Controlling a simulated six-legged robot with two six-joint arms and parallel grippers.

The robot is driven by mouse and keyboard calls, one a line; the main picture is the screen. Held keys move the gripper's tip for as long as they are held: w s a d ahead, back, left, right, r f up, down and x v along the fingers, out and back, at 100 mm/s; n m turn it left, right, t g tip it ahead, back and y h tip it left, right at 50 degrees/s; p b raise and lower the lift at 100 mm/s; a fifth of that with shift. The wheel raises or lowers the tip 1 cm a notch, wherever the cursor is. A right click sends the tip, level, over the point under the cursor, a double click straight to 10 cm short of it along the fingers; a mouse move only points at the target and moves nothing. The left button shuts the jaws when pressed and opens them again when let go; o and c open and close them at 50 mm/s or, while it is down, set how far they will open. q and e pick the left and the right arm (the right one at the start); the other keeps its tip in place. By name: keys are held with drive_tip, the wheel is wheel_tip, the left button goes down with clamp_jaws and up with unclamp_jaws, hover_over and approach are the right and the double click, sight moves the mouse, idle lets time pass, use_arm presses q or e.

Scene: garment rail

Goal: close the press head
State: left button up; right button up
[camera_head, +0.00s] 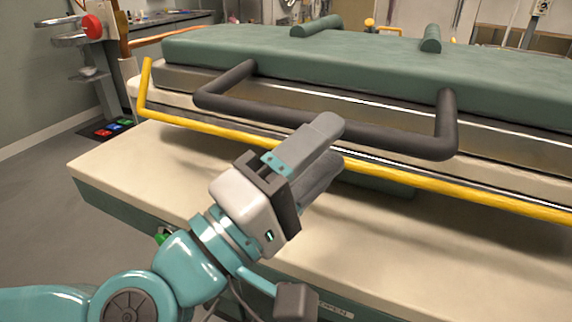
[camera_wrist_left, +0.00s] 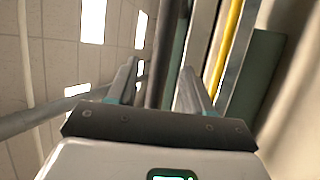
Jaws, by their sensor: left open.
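The press head (camera_head: 400,65) is a wide green padded slab with a metal underside, lying low and nearly level above the cream work surface (camera_head: 130,150). I cannot tell whether a gap is left under it. Its dark bent handle (camera_head: 222,106) sticks out at the front. My left gripper (camera_head: 328,147) is open, with its fingers at the front run of the handle, one higher and one lower. In the left wrist view a dark bar (camera_wrist_left: 155,55) shows between the open fingers (camera_wrist_left: 158,82); how deep it sits is unclear. My right gripper is not in view.
A yellow bar (camera_head: 470,191) runs along the press front, just below the handle. A red button (camera_head: 91,27) stands on a post at the left. Coloured pedals (camera_head: 112,129) lie on the floor, which is clear at the left.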

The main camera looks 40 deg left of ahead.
use_arm(q)
drive_tip(key=b+v, duration=0.2)
drive_tip(key=v, duration=0.4)
drive_tip(key=shift+s, duration=0.15)
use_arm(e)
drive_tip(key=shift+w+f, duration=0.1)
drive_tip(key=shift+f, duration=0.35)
use_arm(q)
drive_tip(key=shift+f, duration=0.1)
drive_tip(key=shift+s, duration=0.1)
